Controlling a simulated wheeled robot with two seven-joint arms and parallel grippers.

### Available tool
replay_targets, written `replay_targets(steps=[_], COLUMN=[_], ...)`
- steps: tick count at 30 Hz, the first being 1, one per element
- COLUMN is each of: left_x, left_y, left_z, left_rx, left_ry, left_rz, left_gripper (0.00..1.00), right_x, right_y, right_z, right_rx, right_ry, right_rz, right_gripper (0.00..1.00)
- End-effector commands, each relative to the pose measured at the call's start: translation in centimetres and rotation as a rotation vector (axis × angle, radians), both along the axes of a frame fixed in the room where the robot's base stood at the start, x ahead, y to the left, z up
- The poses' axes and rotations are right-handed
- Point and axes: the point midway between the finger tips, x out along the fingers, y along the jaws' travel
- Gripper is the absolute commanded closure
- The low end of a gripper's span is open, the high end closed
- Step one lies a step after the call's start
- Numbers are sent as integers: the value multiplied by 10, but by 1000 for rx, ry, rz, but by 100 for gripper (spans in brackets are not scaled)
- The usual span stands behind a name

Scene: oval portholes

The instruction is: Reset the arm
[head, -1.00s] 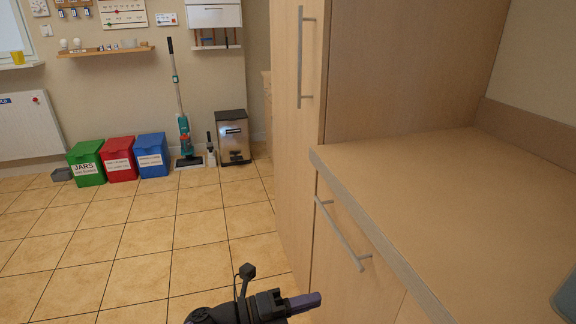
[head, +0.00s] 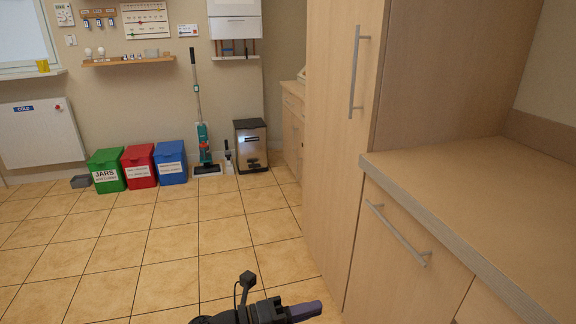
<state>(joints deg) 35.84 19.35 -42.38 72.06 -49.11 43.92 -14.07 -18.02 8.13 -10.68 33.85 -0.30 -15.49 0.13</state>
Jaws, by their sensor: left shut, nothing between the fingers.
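My left gripper (head: 304,311) shows at the bottom edge of the head view, low in front of the cabinet. Its dark purple fingers are together and hold nothing. It points right, toward the drawer front, and I cannot tell how far it is from it. Most of my left arm is cut off by the lower edge. My right gripper is not in view.
A tall wooden cabinet (head: 338,150) and a counter (head: 470,180) with a handled front (head: 398,236) stand at the right. Green (head: 107,170), red (head: 140,166) and blue (head: 171,162) bins, a floor cleaner (head: 204,140) and a metal bin (head: 251,146) line the back wall. The tiled floor (head: 150,245) between is clear.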

Motion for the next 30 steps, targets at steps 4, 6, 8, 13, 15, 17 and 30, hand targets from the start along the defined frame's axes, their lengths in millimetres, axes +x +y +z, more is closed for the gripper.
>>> replay_targets(steps=[4, 6, 8, 13, 15, 17, 30], left_x=[8, 10, 12, 9, 3, -6, -271], left_y=[16, 24, 32, 59, 75, 89, 222], left_z=[-21, -32, -43, -83, -105, -127, -310], left_rx=[-52, -72, -90, -138, -158, -173, -154], left_ry=[150, 217, 279, 482, 586, 684, 1650], left_rz=[136, 200, 257, 443, 539, 632, 1607], left_gripper=[100, 100, 100, 100, 100, 100, 100], right_x=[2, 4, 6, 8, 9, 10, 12], right_y=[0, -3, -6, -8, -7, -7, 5], right_z=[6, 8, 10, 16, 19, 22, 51], right_rx=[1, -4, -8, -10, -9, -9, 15], right_ry=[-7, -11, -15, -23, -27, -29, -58], right_rz=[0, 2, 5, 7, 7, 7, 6], right_gripper=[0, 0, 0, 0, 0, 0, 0])
